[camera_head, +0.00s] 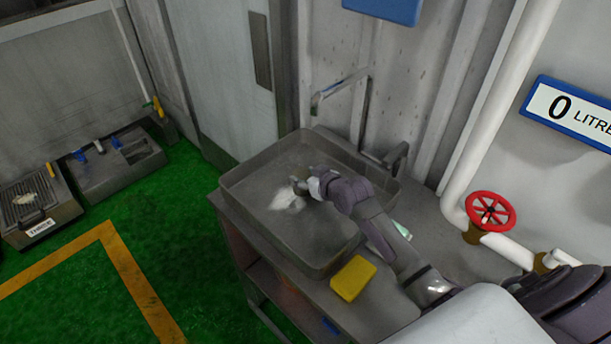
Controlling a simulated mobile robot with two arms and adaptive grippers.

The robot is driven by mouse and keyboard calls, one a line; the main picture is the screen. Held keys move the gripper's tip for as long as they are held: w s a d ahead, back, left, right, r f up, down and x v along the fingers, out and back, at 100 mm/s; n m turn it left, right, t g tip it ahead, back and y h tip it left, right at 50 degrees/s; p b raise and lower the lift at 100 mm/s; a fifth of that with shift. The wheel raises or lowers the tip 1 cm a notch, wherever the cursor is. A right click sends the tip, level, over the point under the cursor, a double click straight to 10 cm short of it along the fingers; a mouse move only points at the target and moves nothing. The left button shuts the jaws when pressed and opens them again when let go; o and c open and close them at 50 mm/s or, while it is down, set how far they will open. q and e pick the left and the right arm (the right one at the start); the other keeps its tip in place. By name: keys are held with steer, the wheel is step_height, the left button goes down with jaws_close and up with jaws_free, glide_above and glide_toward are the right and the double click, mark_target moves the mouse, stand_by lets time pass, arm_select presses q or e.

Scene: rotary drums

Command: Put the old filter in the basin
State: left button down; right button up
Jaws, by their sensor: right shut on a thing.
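My right arm reaches in from the lower right over the grey metal basin (235,182). My right gripper (300,187) is inside the basin's outline, near the middle, with its fingers pointing left. It is shut on a pale, whitish thing, which I take to be the old filter (286,201). The filter shows just below and left of the fingertips; it is small and blurred, and the gripper hides part of it. I cannot tell whether it touches the basin floor. My left gripper is not in view.
A tap (340,88) overhangs the basin's back. A yellow sponge (353,278) lies on the counter at its front right. A red valve wheel (490,210) and white pipes stand right. A unit labelled THREE (40,228) stands far left on green floor.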

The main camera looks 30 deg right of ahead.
steer(key=shift+f, duration=0.35)
steer(key=shift+f, duration=0.15)
steer(key=o, duration=1.2)
steer(key=shift+c, duration=0.2)
